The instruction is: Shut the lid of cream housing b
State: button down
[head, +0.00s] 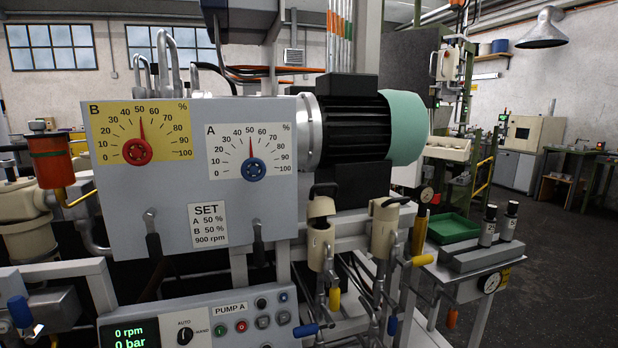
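Two small cream housings stand in front of the motor, to the right of the grey dial panel. The left cream housing (319,245) has a cream cap with a dark handle (324,189) on top. The right cream housing (383,236) has a similar cap with a dark handle (397,200) pointing right. No letter shows on either, so I cannot tell which is b. My gripper is not in view.
The grey panel (185,190) carries dials B and A, with a control box (210,322) below. A yellow lever (422,260), a green tray (452,229) and grey cylinders (488,227) are right of the housings. Open floor (560,270) lies at far right.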

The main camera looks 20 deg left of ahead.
aim_at(321, 206)
jog(key=u, duration=1.2)
jog(key=i, duration=0.1)
jog(key=u, duration=0.15)
